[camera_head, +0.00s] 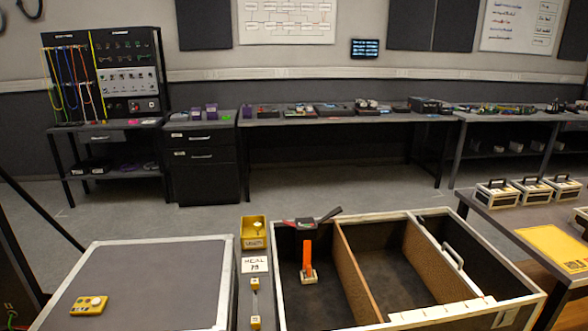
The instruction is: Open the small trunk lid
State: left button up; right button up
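A large open trunk (355,219) with pale edges stands at the front centre, its inside split by brown dividers (357,273). To its left is a flat grey panel (150,270) with a pale frame; I cannot tell whether it is a closed lid or a lid laid open. Several small cases (497,194) with dark handles on top stand on the table at the right, and they look shut. I cannot tell which piece is the small trunk. Neither of my grippers is in view.
A yellow device (89,305) lies on the grey panel. A narrow strip with a yellow bin (253,234) and a label (254,264) runs between panel and trunk. An orange upright tool (308,258) stands inside the trunk. Floor behind is clear up to the benches (345,121).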

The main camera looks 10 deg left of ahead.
aim_at(173, 284)
jog(key=u, duration=1.25)
